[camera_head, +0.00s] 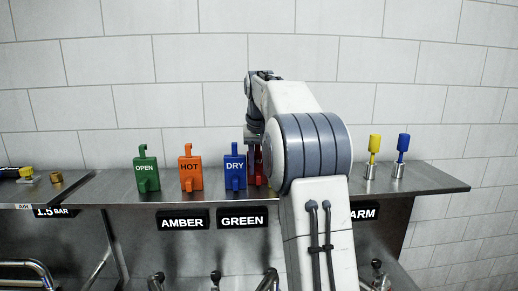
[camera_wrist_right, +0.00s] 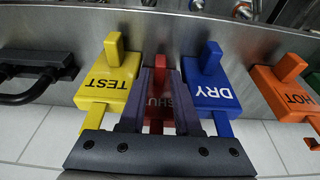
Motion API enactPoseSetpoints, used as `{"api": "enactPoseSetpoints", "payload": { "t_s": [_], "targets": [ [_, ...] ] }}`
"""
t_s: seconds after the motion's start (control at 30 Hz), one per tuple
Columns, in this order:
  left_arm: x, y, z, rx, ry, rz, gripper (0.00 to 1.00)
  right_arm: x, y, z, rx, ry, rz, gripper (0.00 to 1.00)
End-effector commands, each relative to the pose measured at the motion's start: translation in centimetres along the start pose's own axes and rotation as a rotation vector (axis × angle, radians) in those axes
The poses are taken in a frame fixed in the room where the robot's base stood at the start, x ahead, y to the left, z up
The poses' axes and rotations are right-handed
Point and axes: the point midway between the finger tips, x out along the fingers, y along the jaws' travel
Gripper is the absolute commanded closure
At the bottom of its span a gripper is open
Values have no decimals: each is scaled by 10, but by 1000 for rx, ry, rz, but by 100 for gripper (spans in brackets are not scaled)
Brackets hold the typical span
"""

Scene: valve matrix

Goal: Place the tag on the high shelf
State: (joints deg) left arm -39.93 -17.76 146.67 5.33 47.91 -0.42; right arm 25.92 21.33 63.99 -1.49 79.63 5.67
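Several upright lettered tags stand in a row on the grey metal shelf (camera_head: 110,185): green OPEN (camera_head: 146,172), orange HOT (camera_head: 190,172) and blue DRY (camera_head: 235,170). A red tag (camera_head: 259,168), mostly hidden by my right arm, stands just right of DRY. In the right wrist view a yellow TEST tag (camera_wrist_right: 108,82) is on its other side. My right gripper (camera_wrist_right: 159,85) has its dark fingers on both sides of the red tag, whose letters are partly covered. Whether the fingers press on it does not show. My left gripper is not in view.
Yellow (camera_head: 374,148) and blue (camera_head: 402,148) topped pegs stand at the shelf's right. Black labels AMBER (camera_head: 184,220) and GREEN (camera_head: 242,218) hang on the front edge. A second metal surface with fittings lies at far left. Neighbouring tags are close to the fingers.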

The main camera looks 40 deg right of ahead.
Motion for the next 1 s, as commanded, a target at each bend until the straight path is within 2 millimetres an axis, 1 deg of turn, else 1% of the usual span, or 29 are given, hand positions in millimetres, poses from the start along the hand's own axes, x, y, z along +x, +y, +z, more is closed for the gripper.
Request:
{"api": "enactPoseSetpoints", "payload": {
  "t_s": [0.03,0.2,0.3,0.43,0.6,0.77,0.83,0.87,0.93,0.97,1.0],
  "targets": [
    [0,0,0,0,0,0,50,-13,0,-2,0,6,-1,68],
    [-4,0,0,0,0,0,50,-50,0,-2,-1,5,-1,68],
    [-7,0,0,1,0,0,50,-68,0,-2,-1,3,0,68],
    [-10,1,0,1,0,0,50,-83,0,-1,-1,1,0,68],
    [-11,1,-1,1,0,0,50,-89,0,0,-1,0,0,68],
    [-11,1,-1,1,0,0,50,-89,0,0,-1,-1,0,68],
    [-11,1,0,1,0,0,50,-88,-5,2,-11,-2,-3,68],
    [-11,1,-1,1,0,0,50,-87,-10,4,-23,-5,-7,68],
    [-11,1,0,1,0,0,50,-83,-30,13,-68,-13,-21,68],
    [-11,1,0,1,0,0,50,-80,-42,19,-97,-18,-30,68],
    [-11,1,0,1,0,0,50,-76,-61,30,-143,-27,-44,68]
  ]
}}
